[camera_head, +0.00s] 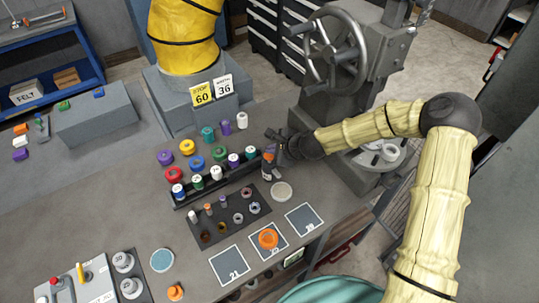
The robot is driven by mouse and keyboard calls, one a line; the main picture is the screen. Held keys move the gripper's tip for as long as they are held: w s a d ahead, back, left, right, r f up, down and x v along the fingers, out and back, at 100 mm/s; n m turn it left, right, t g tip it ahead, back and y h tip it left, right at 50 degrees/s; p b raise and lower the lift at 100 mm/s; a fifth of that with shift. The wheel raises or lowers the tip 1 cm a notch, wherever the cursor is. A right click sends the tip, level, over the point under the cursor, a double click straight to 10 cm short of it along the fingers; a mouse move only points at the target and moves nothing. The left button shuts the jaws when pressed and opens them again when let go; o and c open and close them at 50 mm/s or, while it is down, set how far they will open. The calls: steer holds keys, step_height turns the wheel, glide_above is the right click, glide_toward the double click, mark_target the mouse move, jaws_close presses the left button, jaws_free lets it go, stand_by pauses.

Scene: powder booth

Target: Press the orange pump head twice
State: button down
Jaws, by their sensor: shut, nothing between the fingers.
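A small bottle (267,170) stands at the right end of the dark rack, with an orange part (268,154) at its top that looks like the pump head. My gripper (272,143) is shut and empty, at the bottle's top. It covers part of the bottle. I cannot tell whether it touches the orange part. A round orange piece (268,239) lies on the middle marked card, and another small orange object (176,292) stands at the front edge of the picture.
A dark rack (240,172) of capped bottles lies left of my gripper. A tray (222,228) with small vials is in front of it. A pale round disc (281,191) lies nearby. A machine with a handwheel (335,48) stands behind my arm.

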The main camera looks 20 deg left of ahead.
mark_target(272, 156)
steer(key=shift+f+b, duration=0.9)
steer(key=shift+f, duration=0.15)
stand_by(1.2)
steer(key=shift+r, duration=0.15)
steer(key=shift+r+p, duration=1.05)
steer(key=shift+r, duration=0.3)
steer(key=shift+r+p, duration=1.8)
steer(key=shift+r, duration=0.75)
steer(key=shift+f, duration=0.1)
stand_by(0.4)
